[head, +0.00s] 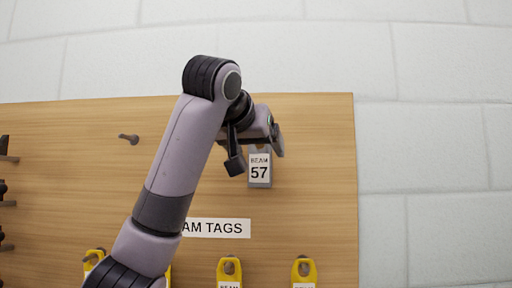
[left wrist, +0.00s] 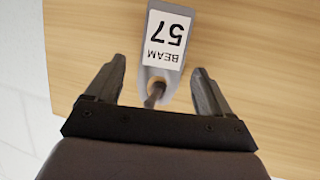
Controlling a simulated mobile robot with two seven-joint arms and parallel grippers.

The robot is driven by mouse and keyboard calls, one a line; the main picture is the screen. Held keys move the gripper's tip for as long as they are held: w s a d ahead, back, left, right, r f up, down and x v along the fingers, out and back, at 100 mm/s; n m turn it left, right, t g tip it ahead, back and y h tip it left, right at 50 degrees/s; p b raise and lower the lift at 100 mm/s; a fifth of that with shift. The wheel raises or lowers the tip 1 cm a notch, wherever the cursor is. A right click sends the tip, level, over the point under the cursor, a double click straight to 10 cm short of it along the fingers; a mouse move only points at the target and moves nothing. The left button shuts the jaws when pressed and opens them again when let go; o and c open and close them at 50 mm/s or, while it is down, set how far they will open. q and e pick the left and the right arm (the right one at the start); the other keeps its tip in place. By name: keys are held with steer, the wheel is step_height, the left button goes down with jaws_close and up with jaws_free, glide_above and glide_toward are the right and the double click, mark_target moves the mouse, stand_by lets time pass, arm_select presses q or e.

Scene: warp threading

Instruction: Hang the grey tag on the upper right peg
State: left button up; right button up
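The grey tag (head: 259,184) has a white label reading "BEAM 57" and hangs against the wooden board at the upper right. In the left wrist view the tag (left wrist: 147,75) shows upside down, with the upper right peg (left wrist: 154,96) at its hole end; the peg appears to pass through the hole. My left gripper (head: 256,154) is open around the top of the tag. Its fingers (left wrist: 155,88) stand apart on both sides, with a gap to the tag and peg. In the head view the gripper hides the peg. My right gripper is not in view.
A bare peg (head: 128,138) sticks out of the board (head: 60,160) at the upper left. Yellow tags (head: 304,271) hang along the bottom, below a partly hidden "TAGS" sign (head: 222,228). Dark fittings (head: 5,150) line the left edge. Board right of the grey tag is clear.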

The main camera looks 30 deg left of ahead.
arm_select(q)
steer(key=b+v, duration=0.3)
steer(key=v, duration=0.4)
stand_by(0.4)
steer(key=shift+s, duration=0.1)
